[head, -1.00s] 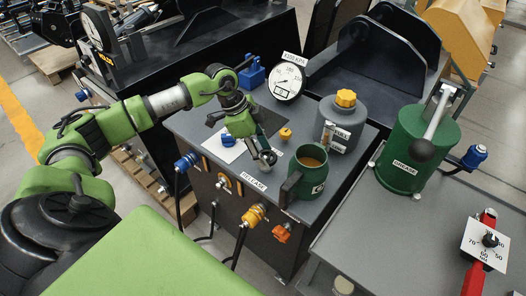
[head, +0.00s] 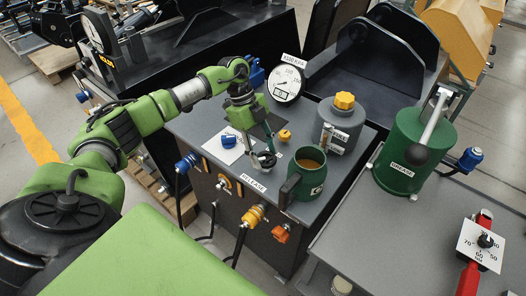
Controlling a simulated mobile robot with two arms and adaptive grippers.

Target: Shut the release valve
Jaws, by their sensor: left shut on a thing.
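The release valve's dark knob (head: 265,160) stands on the grey top of the coupler bench, just behind the white RELEASE label (head: 252,183). My left gripper (head: 268,153) reaches down onto it from above and is shut on the knob. The fingers hide part of the knob, so I cannot read its turn position. My right gripper is not in view.
A green mug (head: 304,178) of brown liquid stands close right of the gripper. A pressure gauge (head: 286,82), a grey canister with yellow cap (head: 341,122), a small yellow knob (head: 285,135) and a blue cap (head: 228,140) are nearby.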

